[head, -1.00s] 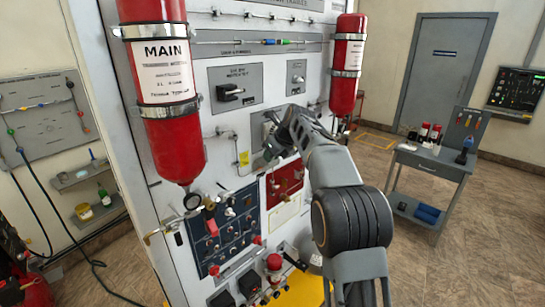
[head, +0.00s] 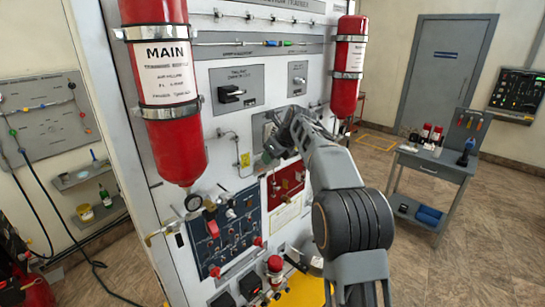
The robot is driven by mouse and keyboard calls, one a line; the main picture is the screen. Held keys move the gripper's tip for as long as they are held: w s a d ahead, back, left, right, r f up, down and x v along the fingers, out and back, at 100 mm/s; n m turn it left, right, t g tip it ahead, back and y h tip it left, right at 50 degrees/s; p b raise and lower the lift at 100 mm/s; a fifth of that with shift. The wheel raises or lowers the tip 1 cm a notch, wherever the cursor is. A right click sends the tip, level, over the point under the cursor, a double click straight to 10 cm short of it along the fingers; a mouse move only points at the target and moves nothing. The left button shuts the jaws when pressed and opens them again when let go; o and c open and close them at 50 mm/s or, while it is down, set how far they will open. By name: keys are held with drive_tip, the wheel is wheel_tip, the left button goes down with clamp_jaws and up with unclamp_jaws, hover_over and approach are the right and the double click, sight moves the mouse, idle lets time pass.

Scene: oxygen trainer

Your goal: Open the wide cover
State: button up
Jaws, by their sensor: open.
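The white trainer panel (head: 215,115) fills the middle of the head view. My gripper (head: 269,150) is in front of a grey plate (head: 258,128) at mid-height, its jaws open as far as they show. My own wrist and arm hide most of that plate, and I cannot tell whether the fingers touch anything. A red switch cover (head: 211,225) stands out on the blue control panel (head: 232,245), below and left of my gripper. Which part is the wide cover I cannot tell for sure.
Two red bottles flank the panel, the MAIN one (head: 168,90) at left and another (head: 348,65) at right. A grey cart (head: 432,160) stands at right on open floor.

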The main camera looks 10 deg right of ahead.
drive_tip(key=v, duration=1.3)
drive_tip(key=shift+s+r, duration=0.15)
drive_tip(key=shift+r, duration=0.15)
drive_tip(key=shift+d, duration=0.1)
